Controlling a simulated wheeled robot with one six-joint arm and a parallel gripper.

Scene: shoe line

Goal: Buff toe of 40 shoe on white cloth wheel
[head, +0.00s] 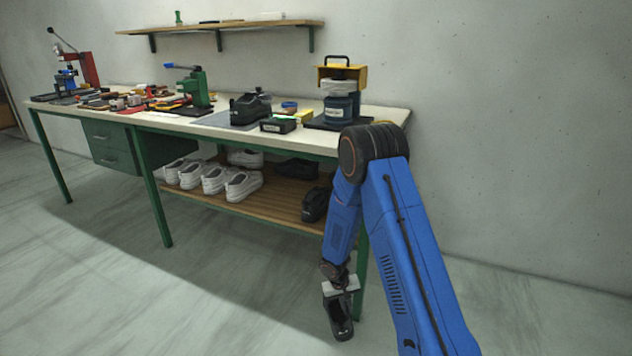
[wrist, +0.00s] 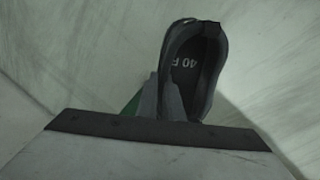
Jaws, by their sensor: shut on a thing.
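A black shoe (head: 340,318) hangs from my gripper (head: 341,288), low in front of the bench's right end and clear of the floor. In the wrist view the shoe (wrist: 197,75) shows its open collar and an insole marked "40" and a further letter. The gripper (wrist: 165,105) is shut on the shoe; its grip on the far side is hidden. The buffing machine (head: 340,95) stands on the bench's right end, with a white cloth wheel (head: 338,87) under a yellow hood, above and away from the shoe.
White shoes (head: 225,180) and black shoes stand on the lower shelf (head: 270,197). A wall shelf (head: 225,27) hangs above. The floor in front is clear.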

